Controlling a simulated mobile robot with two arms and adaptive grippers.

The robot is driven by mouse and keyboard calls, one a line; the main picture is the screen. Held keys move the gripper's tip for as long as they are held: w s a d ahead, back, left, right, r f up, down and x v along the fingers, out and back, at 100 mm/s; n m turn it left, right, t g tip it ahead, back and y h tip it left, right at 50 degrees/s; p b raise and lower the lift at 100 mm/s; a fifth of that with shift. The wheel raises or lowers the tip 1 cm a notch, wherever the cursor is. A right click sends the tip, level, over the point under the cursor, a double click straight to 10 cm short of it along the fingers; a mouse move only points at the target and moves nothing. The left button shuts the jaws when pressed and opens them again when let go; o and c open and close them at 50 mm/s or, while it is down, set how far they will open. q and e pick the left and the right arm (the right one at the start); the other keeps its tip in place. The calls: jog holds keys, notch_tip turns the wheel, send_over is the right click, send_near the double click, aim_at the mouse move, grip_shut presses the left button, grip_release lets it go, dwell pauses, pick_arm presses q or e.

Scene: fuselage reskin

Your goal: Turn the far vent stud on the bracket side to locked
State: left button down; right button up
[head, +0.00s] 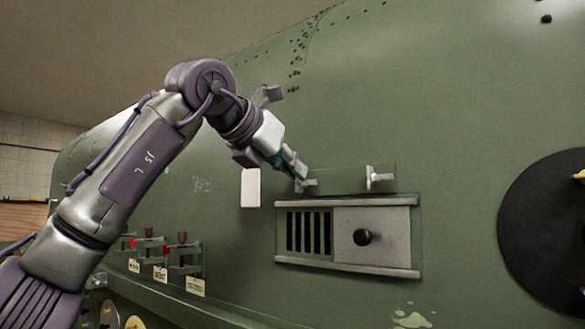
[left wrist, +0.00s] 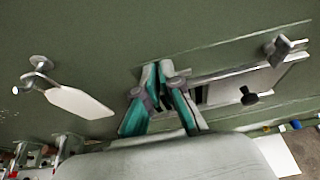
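The vent (head: 347,273) is set in the green fuselage skin, with dark slots at left and a plate with a black knob (head: 362,237) at right. Above it are two metal studs on a strip. The left stud (head: 310,183) is at my left gripper's fingertips (head: 301,177); the right stud (head: 380,178) stands free, and it also shows in the left wrist view (left wrist: 278,48). In that view my left gripper (left wrist: 157,70) has its teal fingers nearly together at the left stud, which they mostly hide. My right gripper is not in view.
A white tag (head: 251,188) hangs left of the vent, below a metal fitting (left wrist: 38,65). Small clamps with red parts and labels (head: 182,255) stand on a ledge at lower left. A large black disc (head: 550,230) is at right. The skin between the vent and the disc is clear.

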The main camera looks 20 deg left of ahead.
aim_at(308, 183)
pick_arm(q)
jog(key=m+y, duration=0.1)
jog(key=m, duration=0.1)
jog(key=d+m+t+y, duration=0.1)
jog(key=m, duration=0.1)
jog(key=m+t+y+b, duration=0.1)
jog(key=m, duration=0.1)
jog(key=shift+s+d+f+y, duration=0.3)
jog(key=shift+f, duration=0.1)
jog(key=m, duration=0.1)
jog(key=m+t+b, duration=0.1)
jog(key=f+m+y+b, duration=0.1)
jog(key=shift+s+d+m+t, duration=0.1)
jog(key=shift+d+m+t, duration=0.2)
jog(key=shift+f+m+t+y+b, duration=0.2)
jog(key=shift+m+t+b, duration=0.2)
jog(key=shift+m+b, duration=0.5)
jog(key=shift+f+m+t+y+b, duration=0.15)
jog(key=shift+m+t+b, duration=0.25)
jog(key=shift+m+b, duration=0.45)
jog(key=shift+m, duration=0.35)
